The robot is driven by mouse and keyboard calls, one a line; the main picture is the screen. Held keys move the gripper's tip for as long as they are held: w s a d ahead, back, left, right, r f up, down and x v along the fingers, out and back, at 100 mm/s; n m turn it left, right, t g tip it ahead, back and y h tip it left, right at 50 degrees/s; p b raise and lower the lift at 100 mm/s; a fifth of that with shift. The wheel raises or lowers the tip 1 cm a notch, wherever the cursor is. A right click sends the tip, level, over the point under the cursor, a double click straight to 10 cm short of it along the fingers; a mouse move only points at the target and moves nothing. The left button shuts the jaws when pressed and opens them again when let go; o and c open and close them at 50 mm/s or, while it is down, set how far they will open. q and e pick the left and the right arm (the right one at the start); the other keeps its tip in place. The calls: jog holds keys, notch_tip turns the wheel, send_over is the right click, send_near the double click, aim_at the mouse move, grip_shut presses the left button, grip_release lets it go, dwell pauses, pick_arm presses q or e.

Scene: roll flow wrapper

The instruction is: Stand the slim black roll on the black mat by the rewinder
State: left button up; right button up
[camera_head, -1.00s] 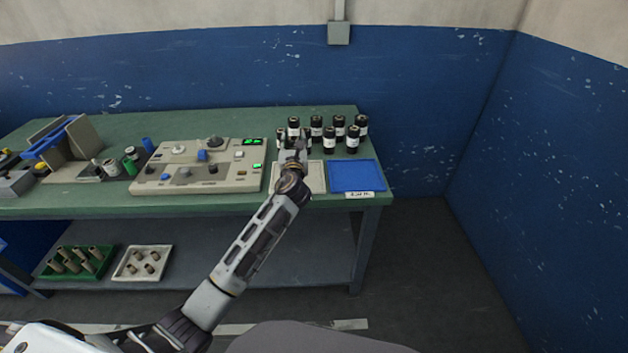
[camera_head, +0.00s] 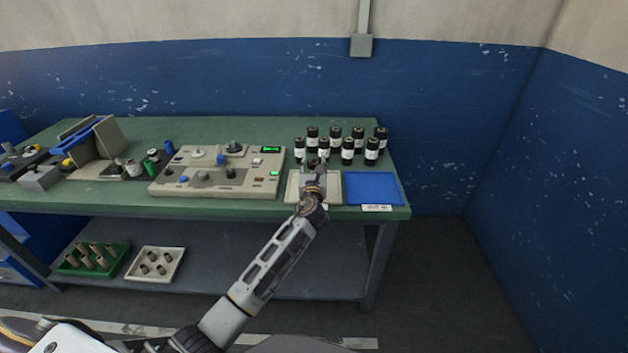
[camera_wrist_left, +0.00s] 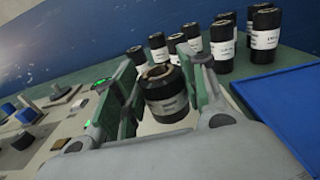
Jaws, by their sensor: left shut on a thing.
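My left gripper (camera_head: 314,172) is over the beige tray, in front of the group of black rolls. In the left wrist view its two fingers (camera_wrist_left: 160,95) are shut on a black roll (camera_wrist_left: 167,96) with a pale label and a brownish top end. In the head view the gripper mostly hides this roll. The dark mat (camera_head: 143,174) lies on the bench at left, with white, green and blue spools on it. The likely rewinder (camera_head: 97,145), a beige stand with a blue bar, is just left of the mat. My right gripper is not in view.
Several black rolls with white labels (camera_head: 347,150) stand upright behind the beige tray (camera_head: 332,190). A blue tray (camera_head: 374,187) is at its right. A beige control panel (camera_head: 217,180) with knobs lies between tray and mat. The green bench top (camera_head: 250,130) is clear behind it.

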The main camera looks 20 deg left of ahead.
pick_arm(q)
jog(key=shift+f, duration=0.3)
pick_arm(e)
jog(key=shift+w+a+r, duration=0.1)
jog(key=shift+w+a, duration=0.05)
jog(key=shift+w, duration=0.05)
pick_arm(q)
jog(key=shift+f, duration=0.45)
jog(key=shift+f+b, duration=0.55)
jog(key=shift+f, duration=0.9)
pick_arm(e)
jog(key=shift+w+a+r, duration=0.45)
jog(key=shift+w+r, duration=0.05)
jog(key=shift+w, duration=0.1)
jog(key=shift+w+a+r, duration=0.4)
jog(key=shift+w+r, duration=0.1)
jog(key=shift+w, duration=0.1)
pick_arm(q)
jog(key=o, duration=1)
jog(key=shift+f, duration=0.1)
jog(key=shift+o, duration=0.2)
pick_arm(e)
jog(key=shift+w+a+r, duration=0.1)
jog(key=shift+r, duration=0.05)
